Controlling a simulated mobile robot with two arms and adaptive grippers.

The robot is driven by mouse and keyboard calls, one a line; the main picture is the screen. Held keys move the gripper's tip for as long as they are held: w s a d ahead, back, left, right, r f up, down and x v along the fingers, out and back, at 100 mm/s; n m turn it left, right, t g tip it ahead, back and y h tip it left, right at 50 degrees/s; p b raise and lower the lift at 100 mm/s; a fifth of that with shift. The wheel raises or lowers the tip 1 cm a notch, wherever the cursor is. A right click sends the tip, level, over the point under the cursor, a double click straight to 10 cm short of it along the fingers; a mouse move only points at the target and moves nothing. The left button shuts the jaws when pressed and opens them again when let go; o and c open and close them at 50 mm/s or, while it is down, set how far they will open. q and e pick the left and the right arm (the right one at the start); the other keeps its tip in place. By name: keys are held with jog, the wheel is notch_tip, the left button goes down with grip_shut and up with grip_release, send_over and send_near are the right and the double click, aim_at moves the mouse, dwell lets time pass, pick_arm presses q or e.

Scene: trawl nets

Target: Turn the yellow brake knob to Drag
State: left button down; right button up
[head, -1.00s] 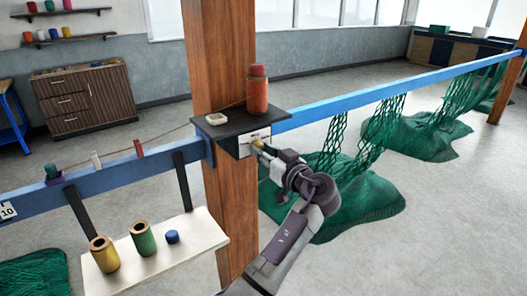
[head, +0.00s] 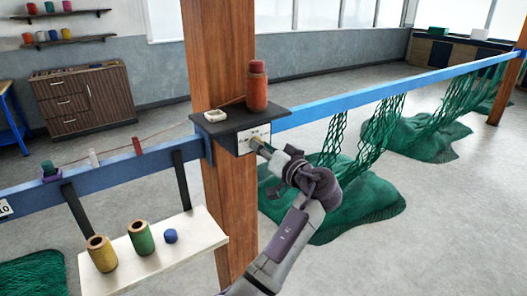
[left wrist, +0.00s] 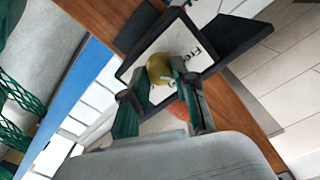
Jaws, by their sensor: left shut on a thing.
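The yellow brake knob (left wrist: 158,68) sits on a white label plate (head: 254,138) on the front of a small dark box on the wooden post. It has a small pale mark on its rim. Part of a word starting "Fre" shows beside it in the left wrist view; the rest of the label is hidden or unreadable. My left gripper (head: 265,150) reaches the plate from the lower right in the head view. Its two fingers (left wrist: 161,72) are shut on the knob, one on each side. My right gripper is not in view.
An orange-red spool (head: 257,92) and a small pale dish (head: 215,115) stand on the box top (head: 240,118). A blue rail (head: 345,102) runs both ways from the post. Green netting (head: 345,205) hangs at right. A white shelf (head: 190,245) holds yellow and green tubes.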

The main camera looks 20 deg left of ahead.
pick_arm(q)
jog(key=shift+r+m+p, duration=0.15)
jog(key=shift+m+p, duration=0.5)
jog(key=shift+m, duration=2.65)
jog(key=c, duration=0.9)
grip_release()
jog(key=r, duration=0.3)
jog(key=w+r, duration=0.1)
jog(key=r, duration=0.1)
jog(key=shift+r, duration=0.3)
jog(key=r, duration=0.1)
jog(key=s+r, duration=0.1)
jog(key=r, duration=0.2)
jog(key=shift+s+r, duration=0.2)
jog(key=shift+s, duration=0.05)
jog(key=shift+w+f, duration=0.15)
jog(key=shift+w, duration=0.3)
